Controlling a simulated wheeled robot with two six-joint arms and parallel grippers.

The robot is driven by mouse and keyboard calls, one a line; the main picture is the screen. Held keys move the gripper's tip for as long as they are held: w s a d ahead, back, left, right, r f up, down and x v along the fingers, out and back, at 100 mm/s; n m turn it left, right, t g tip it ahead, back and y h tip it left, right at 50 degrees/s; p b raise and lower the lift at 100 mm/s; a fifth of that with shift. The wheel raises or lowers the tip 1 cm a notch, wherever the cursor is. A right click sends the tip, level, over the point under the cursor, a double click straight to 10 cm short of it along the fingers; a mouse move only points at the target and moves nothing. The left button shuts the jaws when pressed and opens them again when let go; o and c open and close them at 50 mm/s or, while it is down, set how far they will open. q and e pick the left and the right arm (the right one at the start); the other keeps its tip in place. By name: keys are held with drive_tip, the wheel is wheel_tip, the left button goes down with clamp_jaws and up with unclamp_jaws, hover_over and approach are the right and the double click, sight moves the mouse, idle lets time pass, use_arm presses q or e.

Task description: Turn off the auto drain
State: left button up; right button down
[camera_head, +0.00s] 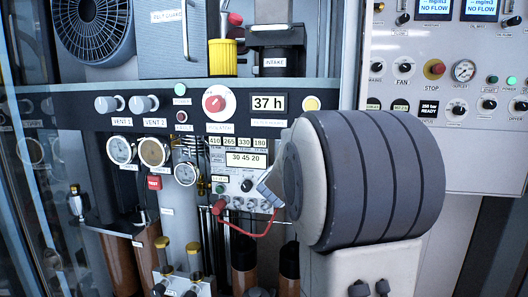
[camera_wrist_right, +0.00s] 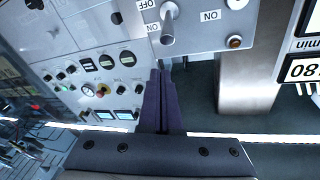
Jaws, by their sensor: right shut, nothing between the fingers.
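No label reading "auto drain" is legible in either view, so I cannot tell which control it is. In the right wrist view a metal toggle lever (camera_wrist_right: 168,22) sits on a grey plate with ON and OFF labels. A small orange-brown lamp (camera_wrist_right: 235,42) is beside it. My right gripper (camera_wrist_right: 166,72) is shut and empty, its fingertips pointing toward the plate, just below the lever in that view and apart from it as far as I can see. In the head view my right arm hides part of the panel. My left gripper is not in view.
In the head view, a dark strip holds a red knob (camera_head: 214,103), a "37 h" display (camera_head: 268,103) and vent knobs (camera_head: 144,104). A right panel has a red button (camera_head: 434,69) and a gauge (camera_head: 464,71). A red cable (camera_head: 245,235) hangs below a digital meter (camera_head: 246,159).

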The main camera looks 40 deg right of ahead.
drive_tip(key=shift+w+a+f, duration=0.15)
drive_tip(key=shift+w+f, duration=0.1)
drive_tip(key=shift+f, duration=0.5)
drive_tip(key=shift+w+a+f, duration=0.15)
drive_tip(key=shift+w+f, duration=0.1)
drive_tip(key=shift+f, duration=0.5)
